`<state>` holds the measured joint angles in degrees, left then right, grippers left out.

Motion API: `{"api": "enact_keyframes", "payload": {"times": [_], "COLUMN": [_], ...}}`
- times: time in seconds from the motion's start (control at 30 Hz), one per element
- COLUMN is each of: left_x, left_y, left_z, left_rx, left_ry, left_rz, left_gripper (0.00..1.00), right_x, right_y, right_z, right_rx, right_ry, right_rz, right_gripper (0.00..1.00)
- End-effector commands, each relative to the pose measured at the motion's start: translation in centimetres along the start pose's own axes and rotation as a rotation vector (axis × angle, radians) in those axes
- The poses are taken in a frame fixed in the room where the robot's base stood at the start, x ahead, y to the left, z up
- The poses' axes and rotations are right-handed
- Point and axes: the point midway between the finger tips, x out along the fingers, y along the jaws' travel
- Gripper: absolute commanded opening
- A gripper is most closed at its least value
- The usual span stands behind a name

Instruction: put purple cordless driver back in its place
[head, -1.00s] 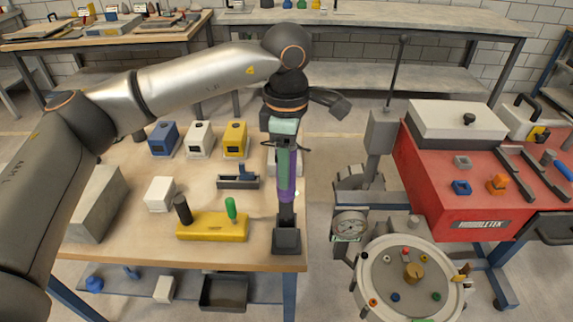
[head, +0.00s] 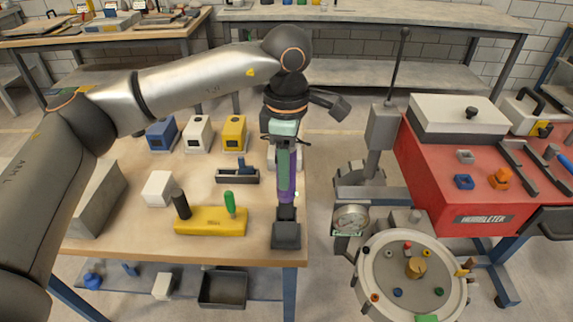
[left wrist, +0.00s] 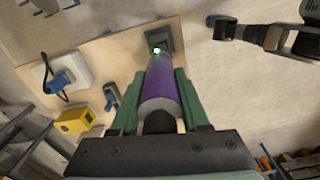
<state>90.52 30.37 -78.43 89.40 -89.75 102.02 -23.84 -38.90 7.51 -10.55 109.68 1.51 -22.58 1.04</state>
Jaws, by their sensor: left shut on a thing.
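The purple cordless driver (head: 285,191) is held upright in my left gripper (head: 285,160), whose fingers are closed around it. In the left wrist view the purple body (left wrist: 165,88) lies between the two green fingers (left wrist: 160,105). Below it a dark square holder (head: 287,236) stands at the front right corner of the wooden table. The driver's dark lower end reaches the holder's top; I cannot tell how far it is inside. The holder also shows in the left wrist view (left wrist: 166,39), with a green light spot near the driver's far end. My right gripper is not in the head view.
On the table are a yellow block (head: 205,226) with a green-handled tool (head: 229,203), a white cube (head: 158,188), and blue, white and yellow boxes. To the right stand a gauge (head: 351,218), a round plate (head: 383,280) and a red bench (head: 440,190), across an aisle.

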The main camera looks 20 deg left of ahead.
Motion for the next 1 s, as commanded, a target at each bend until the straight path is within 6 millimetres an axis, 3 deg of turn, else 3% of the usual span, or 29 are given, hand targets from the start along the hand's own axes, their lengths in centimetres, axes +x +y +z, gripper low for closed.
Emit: {"api": "enact_keyframes", "payload": {"times": [1.0], "left_x": [1.8], "left_y": [0.0], "left_z": [0.0], "left_rx": [0.000], "left_ry": [-0.002], "left_rz": [0.002], "left_gripper": [0.00], "right_x": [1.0], "right_y": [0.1], "right_z": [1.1], "right_rx": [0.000], "right_ry": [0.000], "right_rz": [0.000], "right_gripper": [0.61]}}
